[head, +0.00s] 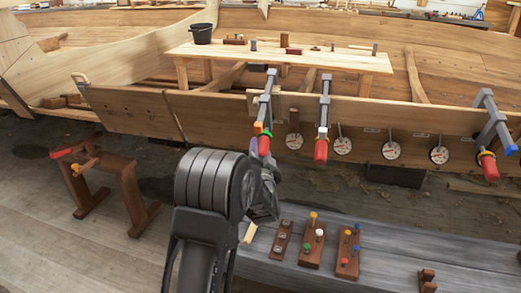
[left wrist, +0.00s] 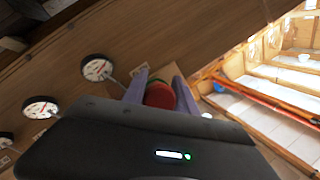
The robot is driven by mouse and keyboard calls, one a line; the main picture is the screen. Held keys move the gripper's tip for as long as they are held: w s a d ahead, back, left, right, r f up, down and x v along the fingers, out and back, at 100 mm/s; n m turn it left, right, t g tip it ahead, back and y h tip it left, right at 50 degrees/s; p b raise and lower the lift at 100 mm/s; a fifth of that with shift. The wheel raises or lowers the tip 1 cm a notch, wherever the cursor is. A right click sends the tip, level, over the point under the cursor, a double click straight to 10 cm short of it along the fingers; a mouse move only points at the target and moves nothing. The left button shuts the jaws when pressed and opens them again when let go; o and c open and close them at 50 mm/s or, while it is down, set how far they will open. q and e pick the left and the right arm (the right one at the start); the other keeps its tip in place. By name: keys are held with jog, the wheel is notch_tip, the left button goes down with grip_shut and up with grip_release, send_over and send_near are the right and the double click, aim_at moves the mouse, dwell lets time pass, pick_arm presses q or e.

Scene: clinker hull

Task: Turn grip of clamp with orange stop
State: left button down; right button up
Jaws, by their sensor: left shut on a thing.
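The clamp with the orange stop (head: 258,127) hangs on the hull plank, leftmost of the three clamps, with its grey bar (head: 268,95) upright. Its red grip (head: 264,145) points down, with a small green and blue band above it. My left gripper (head: 264,162) reaches up from below and is shut on this grip. In the left wrist view the red grip (left wrist: 160,95) sits between the two fingers, partly hidden behind the gripper body. My right gripper is not in view.
A grey bench (head: 400,235) with peg blocks stands below right. A sawhorse (head: 115,175) stands left.

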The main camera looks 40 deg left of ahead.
pick_arm(q)
jog(key=shift+m, duration=0.3)
jog(key=c, duration=1)
grip_release()
jog(key=shift+o, duration=0.2)
jog(key=v, duration=0.7)
jog(key=shift+s+d, duration=0.3)
jog(key=shift+d, duration=0.05)
jog(key=shift+f, duration=0.1)
